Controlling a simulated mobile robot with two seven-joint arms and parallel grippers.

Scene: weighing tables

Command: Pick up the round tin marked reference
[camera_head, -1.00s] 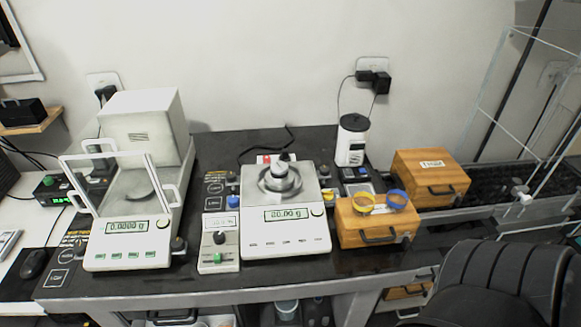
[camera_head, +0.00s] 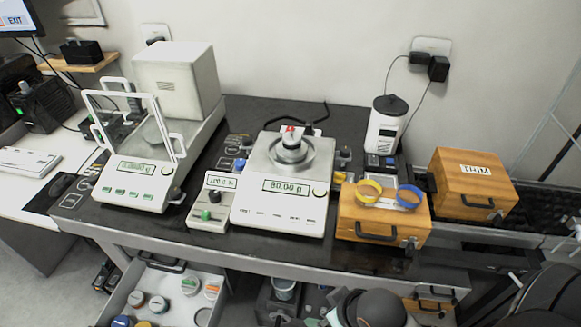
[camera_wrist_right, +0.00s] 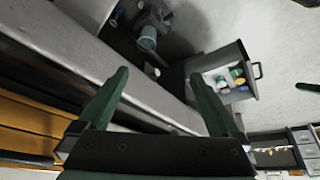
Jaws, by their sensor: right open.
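Several round tins with coloured tops lie in an open drawer (camera_head: 222,318) at the lower left of the head view. They include a tin with a green top (camera_head: 190,285) and one with an orange top (camera_head: 212,291). Their marks are too small to read, so I cannot tell which is the reference tin. The drawer also shows in the right wrist view (camera_wrist_right: 263,71), beyond my right gripper (camera_wrist_right: 160,88). That gripper is open, its green fingers apart with nothing between them. A dark green tip at that view's right edge may be my left gripper's finger.
A balance with a glass shield (camera_head: 130,180) and an open-pan balance (camera_head: 275,213) stand on the dark table. Wooden boxes (camera_head: 385,227) stand at the right, one bearing a yellow ring (camera_head: 368,190) and a blue ring (camera_head: 410,196). The table's front edge overhangs the drawer.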

